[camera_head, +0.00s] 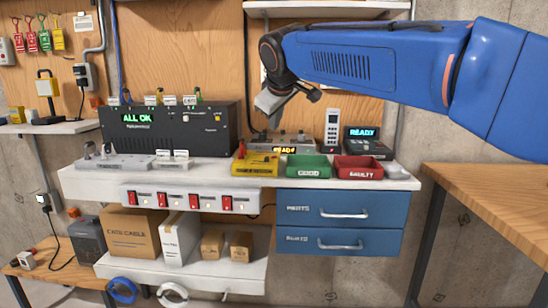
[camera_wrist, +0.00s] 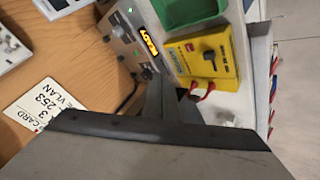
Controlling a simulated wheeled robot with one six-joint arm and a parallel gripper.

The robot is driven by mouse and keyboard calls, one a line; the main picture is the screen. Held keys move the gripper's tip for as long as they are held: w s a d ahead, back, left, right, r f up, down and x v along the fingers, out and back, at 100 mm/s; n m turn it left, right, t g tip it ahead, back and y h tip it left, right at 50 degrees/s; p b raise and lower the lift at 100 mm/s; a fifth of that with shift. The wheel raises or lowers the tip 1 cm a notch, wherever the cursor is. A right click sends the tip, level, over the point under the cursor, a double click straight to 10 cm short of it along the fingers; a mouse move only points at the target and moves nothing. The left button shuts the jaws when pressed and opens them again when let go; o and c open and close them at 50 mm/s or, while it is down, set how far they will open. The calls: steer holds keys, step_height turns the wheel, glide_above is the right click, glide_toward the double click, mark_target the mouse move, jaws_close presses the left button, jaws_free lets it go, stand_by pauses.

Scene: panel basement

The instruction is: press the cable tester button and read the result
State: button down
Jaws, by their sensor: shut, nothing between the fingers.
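A grey box with an orange lit display (camera_head: 285,149), apparently the cable tester, stands at the back of the white bench. The display seems to read READY. In the wrist view the same grey box (camera_wrist: 128,38) shows knobs or buttons and a small green light; I cannot tell which one is the test button. My gripper (camera_head: 266,108) is shut and empty, held in the air above this part of the bench. In the wrist view its fingertips (camera_wrist: 168,88) appear in front of the grey box, apart from it as far as I can tell.
A yellow device (camera_head: 255,164) with a black knob stands in front of the grey box. A green bin (camera_head: 308,166) and a red bin (camera_head: 358,168) sit to its right. A black unit (camera_head: 168,131) showing ALL OK stands left. Another READY display (camera_head: 363,132) is at right.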

steer(key=shift+f, duration=3.05)
steer(key=shift+f, duration=0.2)
steer(key=shift+f, duration=0.2)
steer(key=shift+f, duration=0.4)
stand_by(0.6)
steer(key=shift+r, duration=0.8)
steer(key=shift+r, duration=0.1)
steer(key=shift+r, duration=2.4)
steer(key=shift+d, duration=0.1)
